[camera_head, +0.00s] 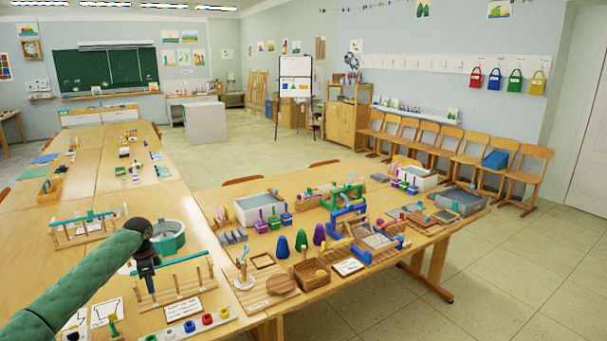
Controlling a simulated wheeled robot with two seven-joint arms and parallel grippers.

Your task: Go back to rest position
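My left arm, with a green sleeve-like cover, comes in from the lower left. My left gripper (149,281) hangs down from its dark wrist, over the near table (222,315). It is beside a wooden rack with a teal bar (187,261) and overlaps it in the picture; I cannot tell whether they touch. The gripper is small and dark, so its finger gap is unclear. I see nothing clearly held in it. My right gripper is out of view.
Just behind the gripper stands a round teal-and-white container (170,243). A tray of coloured pieces (197,326) lies close in front. The right part of the table is crowded with wooden toys and boxes. Open floor (500,270) lies at the right.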

